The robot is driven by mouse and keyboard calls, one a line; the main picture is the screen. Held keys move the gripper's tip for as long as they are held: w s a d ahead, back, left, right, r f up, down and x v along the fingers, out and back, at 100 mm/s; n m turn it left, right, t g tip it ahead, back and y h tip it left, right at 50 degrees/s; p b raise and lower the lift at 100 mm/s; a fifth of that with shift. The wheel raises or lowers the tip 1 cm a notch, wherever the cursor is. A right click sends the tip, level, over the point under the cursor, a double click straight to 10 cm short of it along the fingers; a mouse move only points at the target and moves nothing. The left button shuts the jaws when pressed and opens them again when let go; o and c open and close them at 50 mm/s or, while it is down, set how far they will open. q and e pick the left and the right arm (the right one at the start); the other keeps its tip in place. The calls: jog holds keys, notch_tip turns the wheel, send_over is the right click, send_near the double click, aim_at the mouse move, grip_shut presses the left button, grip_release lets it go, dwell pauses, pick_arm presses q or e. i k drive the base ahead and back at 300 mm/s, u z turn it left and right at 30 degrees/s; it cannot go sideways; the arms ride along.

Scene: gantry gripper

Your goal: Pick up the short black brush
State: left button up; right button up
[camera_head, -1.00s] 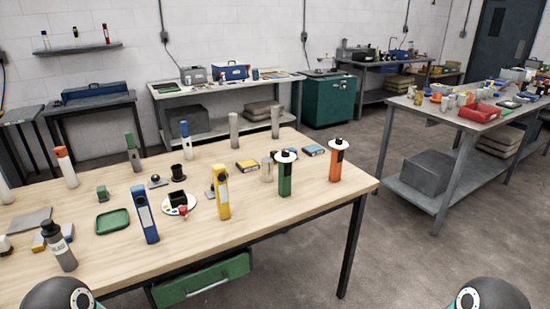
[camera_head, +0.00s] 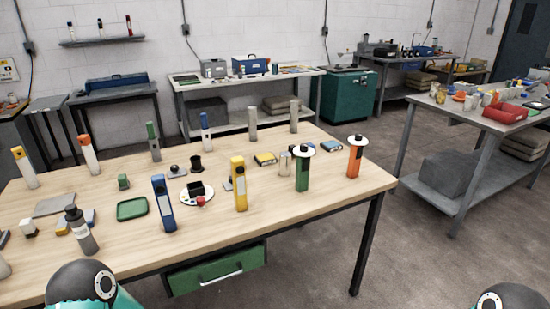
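I cannot clearly make out a short black brush. Small black items on the wooden table (camera_head: 300,215) are a black block (camera_head: 195,187) on a round white plate (camera_head: 197,200) with a red piece, and a short black cylinder (camera_head: 196,163) behind it. A dark bottle-like thing with a black top (camera_head: 80,230) stands at the front left. Only rounded joints of my two arms show at the bottom edge. Neither gripper is in view.
Upright blue (camera_head: 163,205), yellow (camera_head: 239,184), green (camera_head: 302,170) and orange (camera_head: 354,160) holders stand along the table front. A green tray (camera_head: 132,208) lies to the left. A green drawer (camera_head: 218,270) hangs underneath. Open floor lies right, before another workbench (camera_head: 475,118).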

aim_at(291, 147)
jog(key=k, duration=1.25)
jog(key=z, duration=0.35)
jog(key=i, duration=0.55)
jog(key=z, duration=0.9)
jog(key=i, duration=1.4)
jog(key=u, duration=0.3)
jog(key=i, duration=1.35)
jog(key=u, duration=0.9)
jog(key=k, duration=0.6)
